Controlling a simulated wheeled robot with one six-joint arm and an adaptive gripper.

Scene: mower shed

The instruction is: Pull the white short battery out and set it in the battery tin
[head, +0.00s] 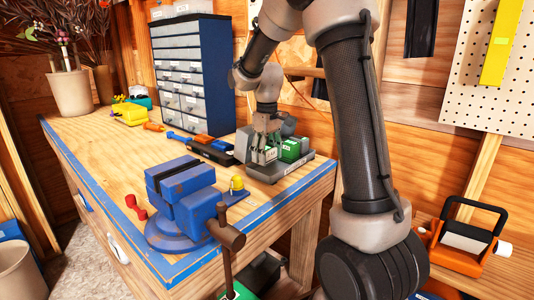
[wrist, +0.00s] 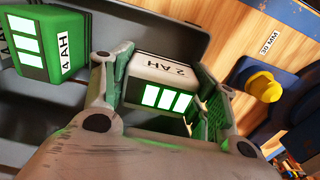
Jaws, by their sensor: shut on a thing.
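A white-topped short battery marked 2 AH (wrist: 160,78), with lit green bars, sits between the fingers of my gripper (wrist: 158,88) in the wrist view. The fingers are closed on its two sides. In the head view my gripper (head: 264,142) is over the dark grey battery holder (head: 272,174) on the bench. I cannot tell whether the battery is seated in the holder or raised. A green battery marked 4 AH (wrist: 52,42) stands to the left in the wrist view; a green battery (head: 291,149) also shows in the head view. I cannot make out the battery tin.
A blue vise (head: 184,205) stands at the bench's front, with a small yellow part (head: 237,184) beside it. A blue drawer cabinet (head: 194,75) stands behind. Blue and orange tools (head: 207,145) lie left of the holder. Bare wood (head: 95,150) shows at left.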

